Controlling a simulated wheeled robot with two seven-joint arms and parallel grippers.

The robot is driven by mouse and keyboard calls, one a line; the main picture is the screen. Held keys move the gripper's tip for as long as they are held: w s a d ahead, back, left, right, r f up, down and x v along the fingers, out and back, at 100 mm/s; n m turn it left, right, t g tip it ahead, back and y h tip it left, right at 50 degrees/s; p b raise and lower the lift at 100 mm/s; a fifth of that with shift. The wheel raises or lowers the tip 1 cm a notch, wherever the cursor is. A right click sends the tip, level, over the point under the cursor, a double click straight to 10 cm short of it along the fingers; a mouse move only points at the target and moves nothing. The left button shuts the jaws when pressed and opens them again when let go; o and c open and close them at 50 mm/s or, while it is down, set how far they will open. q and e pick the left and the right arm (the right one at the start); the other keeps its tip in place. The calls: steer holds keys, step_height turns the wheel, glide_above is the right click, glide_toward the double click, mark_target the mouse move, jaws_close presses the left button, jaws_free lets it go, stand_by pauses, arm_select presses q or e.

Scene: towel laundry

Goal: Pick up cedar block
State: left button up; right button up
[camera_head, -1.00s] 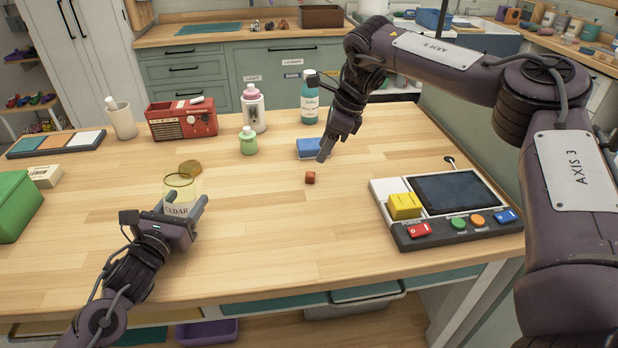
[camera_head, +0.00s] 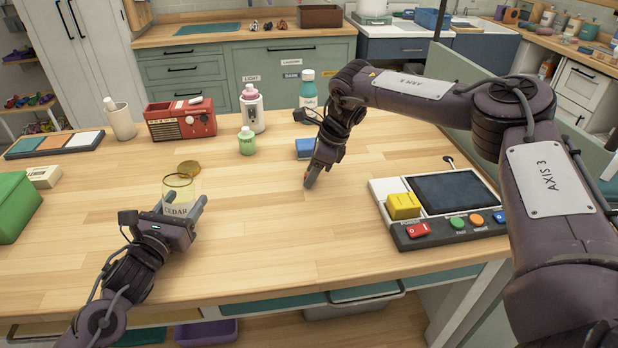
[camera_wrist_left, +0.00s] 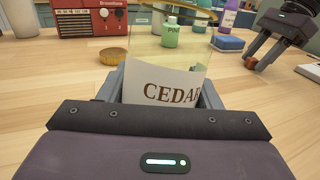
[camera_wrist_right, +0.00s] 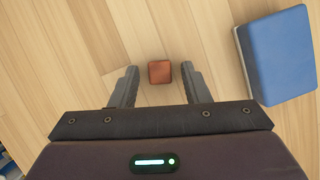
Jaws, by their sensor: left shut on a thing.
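The cedar block is a small reddish-brown cube (camera_wrist_right: 160,72) on the wooden table. In the right wrist view it lies between the fingertips of my right gripper (camera_wrist_right: 158,85), which is open with gaps on both sides. In the head view my right gripper (camera_head: 308,183) points down at the tabletop and hides most or all of the block. My left gripper (camera_head: 183,207) is shut on a glass jar (camera_head: 180,190) with a "CEDAR" label. The jar (camera_wrist_left: 165,75) also shows upright in the left wrist view. A round brownish lid (camera_head: 188,167) lies behind the jar.
A blue block-like item (camera_wrist_right: 275,55) lies close beside my right gripper. A control panel (camera_head: 440,238) with a screen and a yellow block stands to the right. The front middle table is clear.

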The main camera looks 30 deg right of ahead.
jaws_close()
steer(key=shift+r, duration=0.1)
step_height(320, 180, up, 10)
stand_by(0.5)
